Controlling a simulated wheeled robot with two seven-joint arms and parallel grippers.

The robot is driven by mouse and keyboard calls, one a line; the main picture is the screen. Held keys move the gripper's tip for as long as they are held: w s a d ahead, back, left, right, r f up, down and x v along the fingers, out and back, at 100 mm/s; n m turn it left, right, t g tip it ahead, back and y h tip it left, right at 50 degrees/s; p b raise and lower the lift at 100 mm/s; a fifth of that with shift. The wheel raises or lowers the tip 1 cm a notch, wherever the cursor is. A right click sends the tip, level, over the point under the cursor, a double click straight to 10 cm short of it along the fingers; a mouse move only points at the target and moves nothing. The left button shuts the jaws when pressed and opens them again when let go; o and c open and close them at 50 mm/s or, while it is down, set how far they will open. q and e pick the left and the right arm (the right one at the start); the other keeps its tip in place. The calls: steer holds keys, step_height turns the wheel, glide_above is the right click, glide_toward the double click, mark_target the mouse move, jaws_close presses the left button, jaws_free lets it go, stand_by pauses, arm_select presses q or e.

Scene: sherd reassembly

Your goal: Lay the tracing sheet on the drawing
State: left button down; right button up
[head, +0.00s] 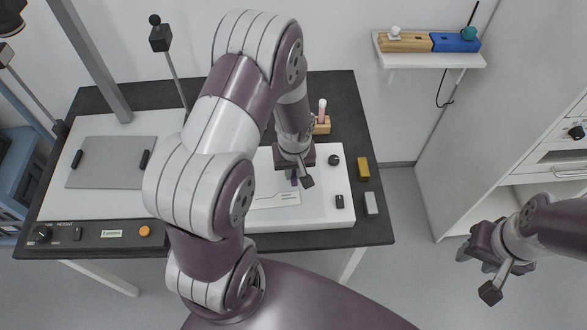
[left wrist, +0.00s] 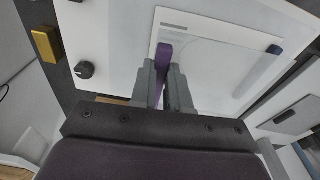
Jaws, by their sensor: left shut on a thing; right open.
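My left gripper (head: 296,180) is over the white board on the right half of the bench. In the left wrist view its fingers (left wrist: 164,84) are shut on a purple tab (left wrist: 164,58) at the edge of the tracing sheet (left wrist: 205,60). The sheet is pale, with a faint curved line showing on it and a second dark tab (left wrist: 274,49) at its far side. I cannot tell whether the sheet touches the board or which lines belong to the drawing. In the head view my arm hides much of this area. My right gripper (head: 484,268) is open and empty, right of the bench.
The white board (head: 325,213) carries black knobs (head: 334,160). A yellow block (head: 363,169) and a grey block (head: 371,204) lie to its right. A wooden holder (head: 322,128) with a pink tube stands behind. A grey plate (head: 108,175) with black handles lies left. A wall shelf (head: 430,62) is back right.

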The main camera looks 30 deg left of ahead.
mark_target(293, 175)
arm_select(q)
step_height(293, 175, down, 2)
steer(key=shift+f+b, duration=0.1)
steer(key=shift+b, duration=0.45)
steer(key=shift+a+r, duration=0.1)
steer(key=shift+r, duration=0.1)
steer(key=shift+f+b, duration=0.3)
steer(key=shift+f, duration=0.3)
steer(key=shift+f+b, duration=1)
steer(key=shift+f, duration=0.2)
arm_select(e)
steer(key=shift+a+f, duration=0.1)
steer(key=shift+f, duration=2.35)
arm_select(q)
steer(key=shift+f, duration=0.1)
arm_select(e)
steer(key=shift+f, duration=0.1)
arm_select(q)
steer(key=shift+f+b, duration=0.25)
steer(key=shift+b, duration=0.2)
arm_select(e)
steer(key=shift+f, duration=0.3)
arm_select(q)
steer(key=shift+f, duration=0.1)
arm_select(e)
steer(key=shift+f, duration=0.1)
